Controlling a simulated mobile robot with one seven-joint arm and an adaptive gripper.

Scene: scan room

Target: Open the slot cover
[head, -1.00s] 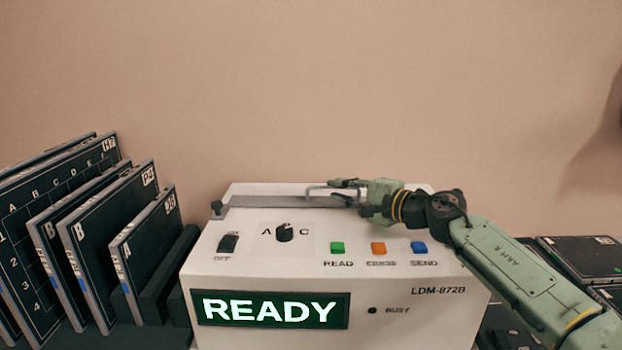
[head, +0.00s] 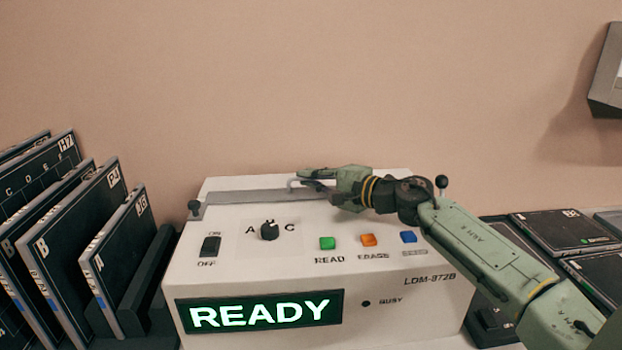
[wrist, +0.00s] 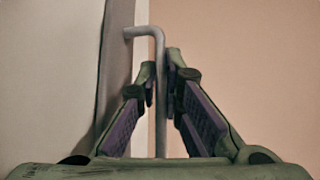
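The slot cover (head: 255,196) is a long grey strip along the top rear of the white scanner (head: 400,290). A thin bent metal handle (wrist: 160,90) rises from it; it also shows in the head view (head: 290,183). My gripper (head: 315,175) reaches in from the right over the cover. In the wrist view my gripper (wrist: 160,75) has its fingertips close on both sides of the handle's bar, with no clear gap. The cover (wrist: 116,75) runs along the left of the fingers there. My gripper hides the cover's right part in the head view.
The scanner's front has a lit READY display (head: 260,311), a selector knob (head: 269,231) and coloured buttons (head: 368,240). Dark plates (head: 85,230) stand in a rack at left. More plates (head: 565,232) lie at right.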

